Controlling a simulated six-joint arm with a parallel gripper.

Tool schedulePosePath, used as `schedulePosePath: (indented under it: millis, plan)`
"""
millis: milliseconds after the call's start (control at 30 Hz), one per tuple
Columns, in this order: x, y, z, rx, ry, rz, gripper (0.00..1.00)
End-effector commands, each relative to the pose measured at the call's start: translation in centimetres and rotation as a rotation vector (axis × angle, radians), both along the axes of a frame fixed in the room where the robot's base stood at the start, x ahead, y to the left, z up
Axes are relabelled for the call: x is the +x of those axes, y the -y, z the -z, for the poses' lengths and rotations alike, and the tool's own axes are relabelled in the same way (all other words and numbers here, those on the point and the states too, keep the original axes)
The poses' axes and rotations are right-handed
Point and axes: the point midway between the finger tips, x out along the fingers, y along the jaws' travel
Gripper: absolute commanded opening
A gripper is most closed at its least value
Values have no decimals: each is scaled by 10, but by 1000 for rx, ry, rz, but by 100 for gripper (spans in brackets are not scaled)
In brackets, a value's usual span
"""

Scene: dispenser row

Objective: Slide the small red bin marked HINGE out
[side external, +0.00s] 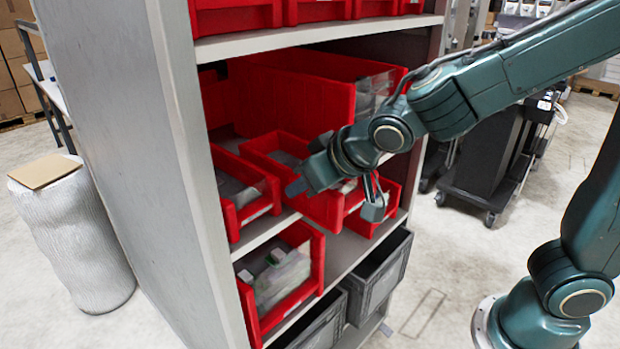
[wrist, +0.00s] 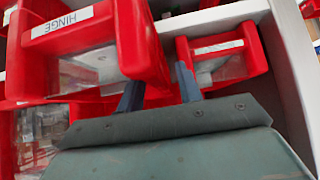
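The small red bin marked HINGE (wrist: 110,55) fills the upper left of the wrist view, its white label upside down. I take it to be the middle red bin (side external: 322,208) in the side view, where no label is readable; it juts out past its left neighbour. My gripper (wrist: 158,80) has its two fingers spread, and the HINGE bin's red side wall comes down between them. Contact with the wall cannot be told. In the side view my gripper (side external: 335,180) is at the bin's front and hides part of it.
A red bin (side external: 233,215) stands left of it; that neighbour shows at right in the wrist view (wrist: 222,50), near the grey cabinet wall (wrist: 290,75). Another red bin (side external: 385,210) is on the right. A larger red bin (side external: 290,100) is behind. Grey crates (side external: 375,275) are below.

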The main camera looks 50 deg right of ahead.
Motion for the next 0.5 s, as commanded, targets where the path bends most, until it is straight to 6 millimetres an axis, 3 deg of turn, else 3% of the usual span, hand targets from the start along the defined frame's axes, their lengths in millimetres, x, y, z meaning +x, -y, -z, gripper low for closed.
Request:
schedulePosePath:
  millis: [500]
  plan:
    - [-32, -2, -32, 1, 3, -4, 35]
